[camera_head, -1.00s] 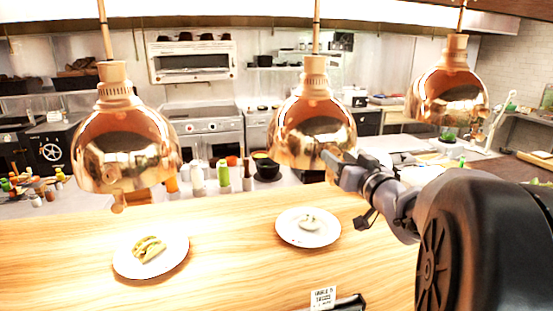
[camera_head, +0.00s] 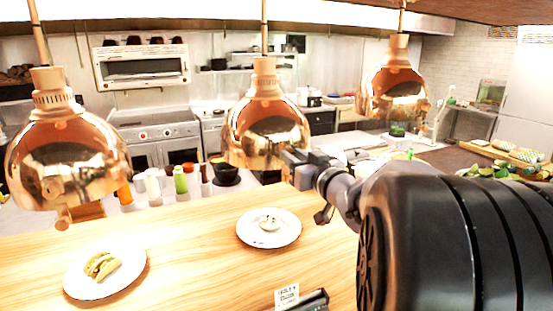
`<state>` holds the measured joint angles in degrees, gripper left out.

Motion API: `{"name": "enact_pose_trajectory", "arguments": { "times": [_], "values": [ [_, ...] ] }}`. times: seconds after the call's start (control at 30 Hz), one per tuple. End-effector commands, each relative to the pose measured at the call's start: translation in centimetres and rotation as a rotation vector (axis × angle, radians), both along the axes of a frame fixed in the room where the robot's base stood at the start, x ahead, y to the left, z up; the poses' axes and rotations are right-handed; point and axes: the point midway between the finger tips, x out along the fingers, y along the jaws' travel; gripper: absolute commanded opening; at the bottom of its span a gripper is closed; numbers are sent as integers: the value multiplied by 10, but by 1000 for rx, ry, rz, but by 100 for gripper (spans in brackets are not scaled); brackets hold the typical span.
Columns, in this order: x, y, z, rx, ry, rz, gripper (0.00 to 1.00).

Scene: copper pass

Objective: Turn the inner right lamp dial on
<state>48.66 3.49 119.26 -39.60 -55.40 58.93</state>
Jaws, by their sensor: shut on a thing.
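Three copper heat lamps hang over a wooden counter: a left lamp (camera_head: 62,160), a middle lamp (camera_head: 264,125) and a right lamp (camera_head: 394,88). A small copper dial (camera_head: 63,219) shows under the left lamp's rim. My gripper (camera_head: 288,157) is at the lower right rim of the middle lamp, with its jaws closed. It appears shut on that lamp's dial, which the jaws hide. I cannot see how far the dial is turned.
On the wooden counter (camera_head: 190,240) lie a plate with a sandwich (camera_head: 76,283) and a plate with a small white item (camera_head: 247,236). A table card (camera_head: 287,295) stands at the front edge. Bottles and a dark bowl (camera_head: 224,174) stand behind the counter.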

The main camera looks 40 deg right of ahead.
Motion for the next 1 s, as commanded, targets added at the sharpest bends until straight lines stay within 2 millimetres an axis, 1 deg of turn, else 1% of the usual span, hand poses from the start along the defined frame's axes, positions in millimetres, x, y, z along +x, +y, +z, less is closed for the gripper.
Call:
{"name": "enact_pose_trajectory", "arguments": {
  "times": [1.0],
  "values": [
    [0, -1, -1, -921, 221, 0, 0]
  ]
}}
